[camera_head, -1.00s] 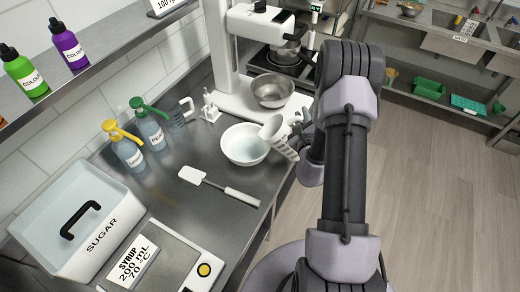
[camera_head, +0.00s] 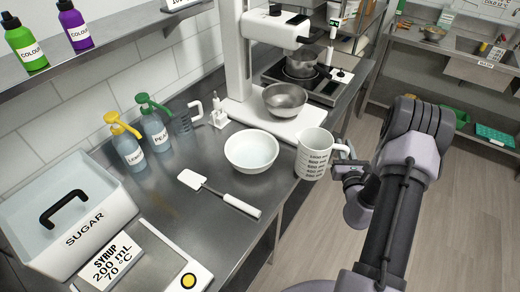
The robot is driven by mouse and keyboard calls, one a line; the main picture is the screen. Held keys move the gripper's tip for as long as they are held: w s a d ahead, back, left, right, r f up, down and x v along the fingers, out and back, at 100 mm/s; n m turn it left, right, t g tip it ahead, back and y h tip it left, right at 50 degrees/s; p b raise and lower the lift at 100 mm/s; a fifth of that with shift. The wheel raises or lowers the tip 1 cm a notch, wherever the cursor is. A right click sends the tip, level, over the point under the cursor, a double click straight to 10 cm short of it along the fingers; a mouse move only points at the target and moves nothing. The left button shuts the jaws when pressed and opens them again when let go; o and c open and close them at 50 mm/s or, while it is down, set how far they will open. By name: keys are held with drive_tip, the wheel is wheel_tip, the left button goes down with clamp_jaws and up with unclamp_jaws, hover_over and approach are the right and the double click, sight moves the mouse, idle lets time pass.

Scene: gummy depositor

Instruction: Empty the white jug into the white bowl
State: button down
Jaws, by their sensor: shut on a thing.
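The white jug (camera_head: 312,156) with dark markings is upright just right of the bowl, near the right counter edge. My gripper (camera_head: 343,160) is shut on the jug's handle at its right side; the fingertips are partly hidden. I cannot tell whether the jug's base touches the counter, and its inside shows too little to tell its contents. The white bowl (camera_head: 251,160) stands on the steel counter, left of the jug and apart from it. A pale, slightly bluish liquid seems to lie inside the bowl.
A white spatula (camera_head: 218,192) lies in front of the bowl. A steel bowl (camera_head: 284,101) sits on the white stand's base behind it.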

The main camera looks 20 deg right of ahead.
wheel_tip(320, 180, up, 5)
drive_tip(key=p, duration=0.4)
drive_tip(key=s+b, duration=0.4)
drive_tip(key=s, duration=0.4)
drive_tip(key=shift+a, duration=0.3)
